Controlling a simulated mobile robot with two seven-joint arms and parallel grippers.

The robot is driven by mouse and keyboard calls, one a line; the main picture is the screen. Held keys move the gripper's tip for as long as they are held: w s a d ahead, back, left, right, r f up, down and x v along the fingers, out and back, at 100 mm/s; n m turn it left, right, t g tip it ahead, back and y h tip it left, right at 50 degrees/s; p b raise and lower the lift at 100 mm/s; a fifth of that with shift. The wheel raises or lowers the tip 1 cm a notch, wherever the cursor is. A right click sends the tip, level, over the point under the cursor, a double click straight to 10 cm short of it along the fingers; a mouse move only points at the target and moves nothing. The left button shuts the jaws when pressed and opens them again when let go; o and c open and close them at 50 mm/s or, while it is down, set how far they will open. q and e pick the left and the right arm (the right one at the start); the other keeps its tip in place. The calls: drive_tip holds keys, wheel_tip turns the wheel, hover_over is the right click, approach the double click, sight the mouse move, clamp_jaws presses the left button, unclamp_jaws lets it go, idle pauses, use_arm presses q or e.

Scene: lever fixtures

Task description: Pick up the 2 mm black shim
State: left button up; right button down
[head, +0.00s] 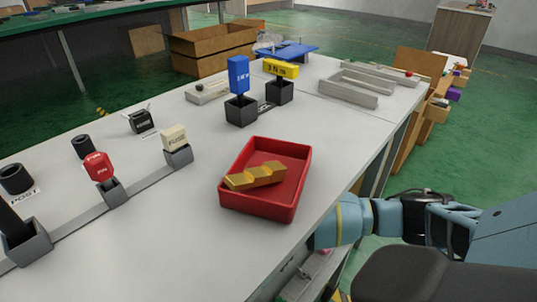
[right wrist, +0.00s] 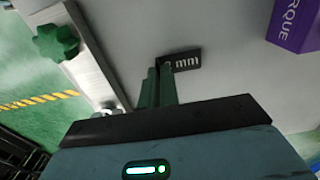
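In the right wrist view a small black shim (right wrist: 186,60) with white lettering ending in "mm" shows at the fingertips against a pale grey surface. The green fingers of my right gripper (right wrist: 161,68) are close together at its left end and cover part of the lettering. They look shut on that end; the contact itself is hidden. I cannot tell whether the shim touches the surface behind it. In the head view my right arm reaches down past the table's right edge, and its gripper is hidden there. My left gripper is in neither view.
A red tray (head: 264,210) with gold blocks (head: 255,176) stands near the table's right edge. Blue (head: 238,75), yellow (head: 281,69) and red (head: 98,167) lever handles stand on the table. A green knob (right wrist: 56,42) and purple block (right wrist: 294,24) flank the gripper in the wrist view.

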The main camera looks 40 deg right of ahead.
drive_tip(key=shift+r, duration=0.45)
drive_tip(key=shift+s+d+r+p, duration=0.1)
drive_tip(key=shift+s+r+p, duration=0.25)
drive_tip(key=shift+r, duration=0.25)
drive_tip(key=shift+s+r+p, duration=0.2)
drive_tip(key=shift+r+p, duration=0.15)
drive_tip(key=shift+r, duration=0.25)
drive_tip(key=s+d+p, duration=0.1)
drive_tip(key=s+p, duration=0.1)
drive_tip(key=s, duration=1.5)
drive_tip(key=shift+p, duration=0.4)
